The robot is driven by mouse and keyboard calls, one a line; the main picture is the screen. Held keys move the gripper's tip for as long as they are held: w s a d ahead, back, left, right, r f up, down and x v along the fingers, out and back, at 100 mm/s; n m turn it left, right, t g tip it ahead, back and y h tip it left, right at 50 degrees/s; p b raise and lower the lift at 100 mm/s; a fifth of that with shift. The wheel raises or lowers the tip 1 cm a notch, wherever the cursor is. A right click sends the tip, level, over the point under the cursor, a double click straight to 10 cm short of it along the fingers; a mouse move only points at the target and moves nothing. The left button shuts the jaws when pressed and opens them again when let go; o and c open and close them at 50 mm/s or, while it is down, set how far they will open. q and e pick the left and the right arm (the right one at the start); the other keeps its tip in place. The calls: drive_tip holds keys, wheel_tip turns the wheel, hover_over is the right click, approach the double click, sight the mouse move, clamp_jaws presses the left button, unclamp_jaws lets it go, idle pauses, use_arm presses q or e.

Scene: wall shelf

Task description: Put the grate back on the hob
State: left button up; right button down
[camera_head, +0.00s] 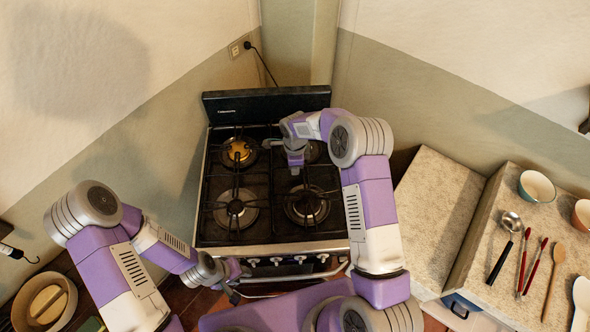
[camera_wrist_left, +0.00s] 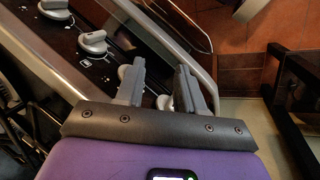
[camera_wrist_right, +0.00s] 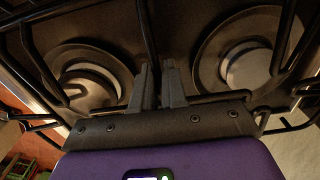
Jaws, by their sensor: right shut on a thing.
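The hob (camera_head: 267,228) is the black top of a gas cooker with several burners. A black wire grate (camera_head: 334,192) lies over the right-hand burners; I cannot tell whether it is seated or slightly raised. My right gripper (camera_head: 295,168) points down between the right-hand burners and is shut on a bar of this grate. In the right wrist view my right fingers (camera_wrist_right: 160,85) are close together, with the grate's dark bars (camera_wrist_right: 148,35) around them. My left gripper (camera_head: 237,275) is low at the cooker's front. Its fingers (camera_wrist_left: 160,85) are apart and empty, near the knobs.
Another black grate (camera_head: 236,185) lies over the left burners. The oven handle (camera_wrist_left: 199,72) and control knobs (camera_wrist_left: 93,42) are close to my left gripper. A raised back panel (camera_head: 265,103) borders the hob. The counter at right holds utensils and bowls (camera_head: 537,187).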

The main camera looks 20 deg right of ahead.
drive_tip(key=shift+w+f, duration=0.1)
drive_tip(key=shift+f, duration=1.05)
drive_tip(key=shift+f, duration=0.1)
drive_tip(key=c, duration=1.2)
unclamp_jaws()
drive_tip(key=shift+o, duration=0.2)
wheel_tip(320, 180, up, 12)
drive_tip(key=shift+r+b, duration=0.1)
drive_tip(key=shift+b, duration=0.4)
